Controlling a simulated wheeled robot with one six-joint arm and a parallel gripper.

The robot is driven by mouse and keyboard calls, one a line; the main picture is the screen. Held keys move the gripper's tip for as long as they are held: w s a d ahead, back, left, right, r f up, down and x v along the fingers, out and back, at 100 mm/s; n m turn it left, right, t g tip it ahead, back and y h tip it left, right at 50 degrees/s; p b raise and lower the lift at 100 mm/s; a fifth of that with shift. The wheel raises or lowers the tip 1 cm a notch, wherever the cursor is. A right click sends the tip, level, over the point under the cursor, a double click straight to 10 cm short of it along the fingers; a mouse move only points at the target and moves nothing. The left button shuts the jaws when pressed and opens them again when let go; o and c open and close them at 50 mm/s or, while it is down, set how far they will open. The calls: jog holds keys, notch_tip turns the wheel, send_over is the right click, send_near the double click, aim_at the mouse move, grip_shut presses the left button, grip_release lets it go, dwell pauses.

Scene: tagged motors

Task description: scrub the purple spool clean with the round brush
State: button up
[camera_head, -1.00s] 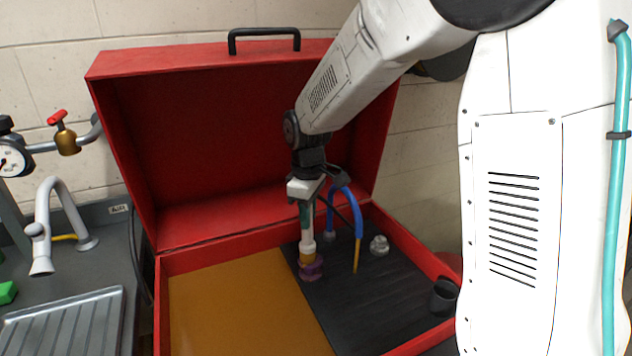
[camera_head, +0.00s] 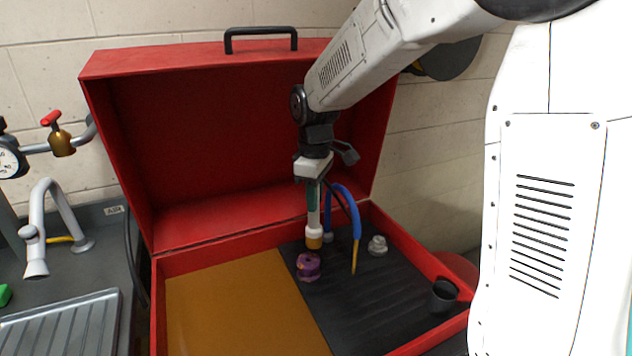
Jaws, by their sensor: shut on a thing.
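The purple spool (camera_head: 308,267) sits on the black mat inside the open red case, close to the mat's left edge. My gripper (camera_head: 312,184) is shut on the round brush (camera_head: 313,222), which has a white body and a yellow-orange tip. The brush hangs upright with its tip down, above and slightly right of the spool. A small gap seems to show between the tip and the spool. The fingers are small and partly merge with the brush handle in this view.
The red case (camera_head: 158,306) has a yellow panel (camera_head: 235,310) on the left and a black mat (camera_head: 375,300) on the right. A blue curved tool with a yellow tip (camera_head: 355,250), a grey fitting (camera_head: 377,246) and a dark cup (camera_head: 443,294) stand right of the spool.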

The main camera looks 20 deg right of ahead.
jog(key=shift+r, duration=1.8)
